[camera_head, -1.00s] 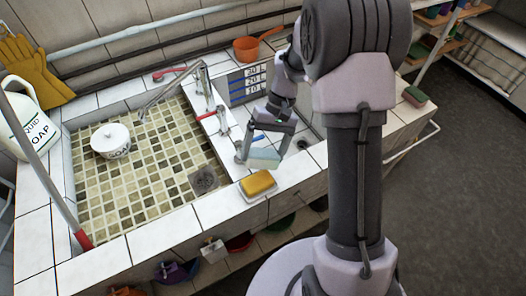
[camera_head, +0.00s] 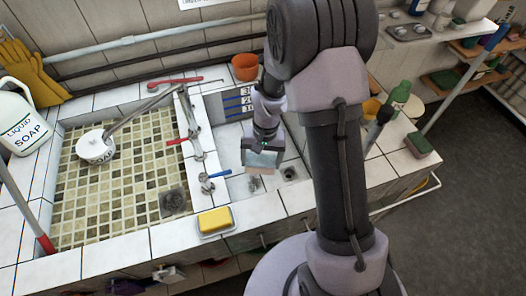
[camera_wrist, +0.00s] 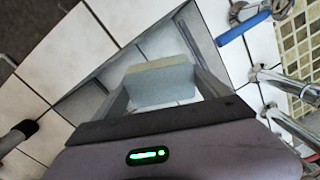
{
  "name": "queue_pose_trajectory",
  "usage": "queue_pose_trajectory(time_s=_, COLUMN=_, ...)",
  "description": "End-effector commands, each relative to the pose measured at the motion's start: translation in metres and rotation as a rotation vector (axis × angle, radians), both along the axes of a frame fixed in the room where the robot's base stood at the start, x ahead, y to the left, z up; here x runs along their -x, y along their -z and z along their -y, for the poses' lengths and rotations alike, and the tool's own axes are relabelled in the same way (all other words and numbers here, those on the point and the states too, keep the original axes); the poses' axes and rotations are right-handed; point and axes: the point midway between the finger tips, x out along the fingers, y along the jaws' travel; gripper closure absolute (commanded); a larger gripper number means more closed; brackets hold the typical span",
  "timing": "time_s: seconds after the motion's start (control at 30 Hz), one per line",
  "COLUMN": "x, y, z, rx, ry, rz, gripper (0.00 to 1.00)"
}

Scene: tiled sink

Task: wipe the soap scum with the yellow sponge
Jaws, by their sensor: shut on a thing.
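My gripper (camera_head: 262,155) is shut on a block-like sponge (camera_head: 262,161), held over the small right-hand basin (camera_head: 232,190). In the wrist view the sponge (camera_wrist: 160,88) sits between the fingers, with a pale blue face and a yellowish-beige layer along its far edge. I cannot tell whether it touches the basin. A plain yellow block (camera_head: 214,220) lies on a white dish on the front ledge, apart from my gripper. A faint greyish mark (camera_head: 253,184) shows in the basin below the sponge; I cannot tell if it is soap scum.
Taps with a blue handle (camera_head: 214,175) and a red handle (camera_head: 176,141) stand left of the basin.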

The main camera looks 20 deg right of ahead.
Motion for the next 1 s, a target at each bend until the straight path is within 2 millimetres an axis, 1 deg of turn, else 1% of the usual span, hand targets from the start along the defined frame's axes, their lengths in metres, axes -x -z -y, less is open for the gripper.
queue_pose_trajectory(time_s=0.03, x=-0.002, y=-0.002, z=-0.004, rx=0.033, ry=0.018, rz=0.009, gripper=0.66)
queue_pose_trajectory(time_s=0.13, x=-0.008, y=0.001, z=-0.010, rx=0.101, ry=0.068, rz=0.033, gripper=0.66)
queue_pose_trajectory(time_s=0.17, x=-0.008, y=0.017, z=-0.009, rx=0.106, ry=0.076, rz=0.034, gripper=0.66)
queue_pose_trajectory(time_s=0.2, x=-0.008, y=0.039, z=-0.008, rx=0.105, ry=0.079, rz=0.033, gripper=0.66)
queue_pose_trajectory(time_s=0.3, x=-0.008, y=0.077, z=-0.008, rx=0.103, ry=0.080, rz=0.031, gripper=0.66)
queue_pose_trajectory(time_s=0.4, x=-0.008, y=0.110, z=-0.008, rx=0.103, ry=0.080, rz=0.031, gripper=0.66)
queue_pose_trajectory(time_s=0.5, x=-0.008, y=0.134, z=-0.008, rx=0.103, ry=0.081, rz=0.033, gripper=0.66)
queue_pose_trajectory(time_s=0.6, x=-0.008, y=0.145, z=-0.008, rx=0.103, ry=0.082, rz=0.033, gripper=0.66)
queue_pose_trajectory(time_s=0.77, x=-0.009, y=0.156, z=-0.007, rx=0.102, ry=0.083, rz=0.034, gripper=0.66)
queue_pose_trajectory(time_s=1.0, x=-0.008, y=0.190, z=-0.007, rx=0.103, ry=0.082, rz=0.032, gripper=0.66)
